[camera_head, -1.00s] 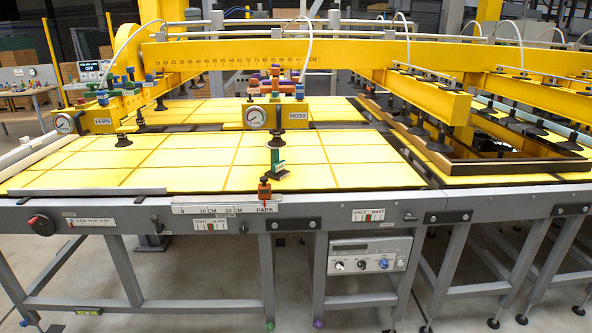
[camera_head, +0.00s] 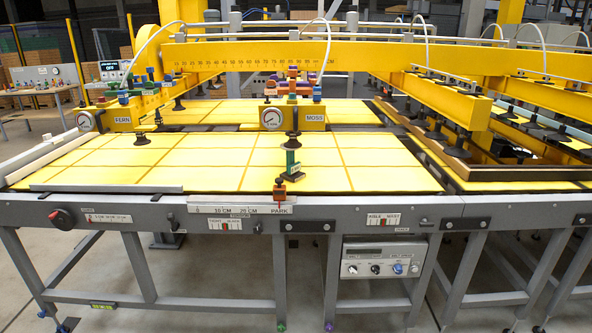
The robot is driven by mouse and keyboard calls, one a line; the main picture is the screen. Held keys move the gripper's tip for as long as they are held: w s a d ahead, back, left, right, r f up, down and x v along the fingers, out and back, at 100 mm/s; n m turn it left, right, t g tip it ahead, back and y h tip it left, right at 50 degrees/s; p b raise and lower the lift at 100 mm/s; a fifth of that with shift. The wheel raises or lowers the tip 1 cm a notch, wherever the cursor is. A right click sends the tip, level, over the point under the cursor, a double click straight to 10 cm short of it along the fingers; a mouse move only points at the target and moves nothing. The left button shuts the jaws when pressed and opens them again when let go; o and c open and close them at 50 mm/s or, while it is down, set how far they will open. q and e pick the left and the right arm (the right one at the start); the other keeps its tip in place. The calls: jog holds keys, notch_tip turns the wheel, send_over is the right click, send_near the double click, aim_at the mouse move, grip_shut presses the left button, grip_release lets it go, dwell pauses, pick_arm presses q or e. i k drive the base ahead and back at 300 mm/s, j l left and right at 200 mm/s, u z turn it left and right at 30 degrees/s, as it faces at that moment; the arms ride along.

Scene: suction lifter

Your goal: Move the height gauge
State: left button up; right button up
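No part is labelled as the height gauge. A likely match is a small orange-brown block (camera_head: 280,189) on the table's front rail, at the PARK end of a white scale strip (camera_head: 225,209) marked 0, 10 CM, 20 CM and PARK. I cannot tell whether the two are joined. Neither of my grippers is in view, and nothing is seen touching these parts.
Yellow panels (camera_head: 200,160) cover the grey table. Yellow lifter beams (camera_head: 290,55) with suction cups span it, with dial boxes FERN (camera_head: 122,118) and MOSS (camera_head: 316,119). Floor shows below.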

aim_at(294, 175)
jog(key=i+j+z, duration=0.15)
jog(key=i, duration=0.3)
jog(key=i+j+z, duration=0.2)
jog(key=i+j, duration=0.2)
jog(key=i, duration=0.05)
